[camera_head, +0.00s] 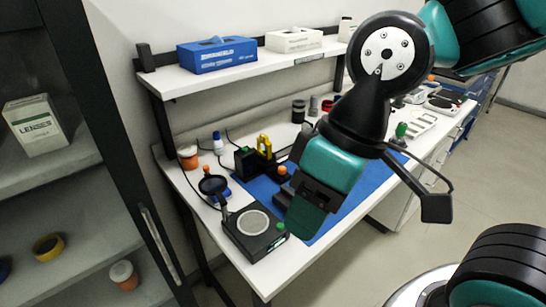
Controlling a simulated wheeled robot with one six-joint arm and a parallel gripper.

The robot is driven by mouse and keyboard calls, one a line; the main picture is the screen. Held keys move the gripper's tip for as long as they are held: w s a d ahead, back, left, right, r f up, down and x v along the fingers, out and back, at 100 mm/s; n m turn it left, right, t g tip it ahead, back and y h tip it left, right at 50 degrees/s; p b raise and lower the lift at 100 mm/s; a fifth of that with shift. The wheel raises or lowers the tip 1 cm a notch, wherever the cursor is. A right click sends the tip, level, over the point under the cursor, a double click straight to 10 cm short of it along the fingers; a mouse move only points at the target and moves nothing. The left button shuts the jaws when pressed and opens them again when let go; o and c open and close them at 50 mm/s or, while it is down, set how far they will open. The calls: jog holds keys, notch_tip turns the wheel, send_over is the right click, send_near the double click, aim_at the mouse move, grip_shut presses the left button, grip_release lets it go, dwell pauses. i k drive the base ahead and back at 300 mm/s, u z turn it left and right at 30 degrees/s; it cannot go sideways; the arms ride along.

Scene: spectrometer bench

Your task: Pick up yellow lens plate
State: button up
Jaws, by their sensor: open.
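A small upright yellow piece (265,146), which looks like the yellow lens plate, stands toward the back of the white bench (262,270). It is beside a black block (247,163), and I cannot tell whether they touch. My gripper (303,218) is a teal and black shape above the front part of the bench, nearer the camera and to the right of the yellow piece. It is open and apart from the yellow piece. My gripper and arm hide part of the bench and the blue mat (262,190).
A black device with a round grey disc (254,223) sits at the bench's front left. A shelf (190,82) with boxes overhangs the back. An open-fronted cabinet (75,165) is at left.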

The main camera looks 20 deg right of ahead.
aim_at(264, 148)
jog(key=z, duration=2.25)
jog(key=i, duration=1.4)
jog(key=u, duration=3.9)
jog(key=i, duration=0.5)
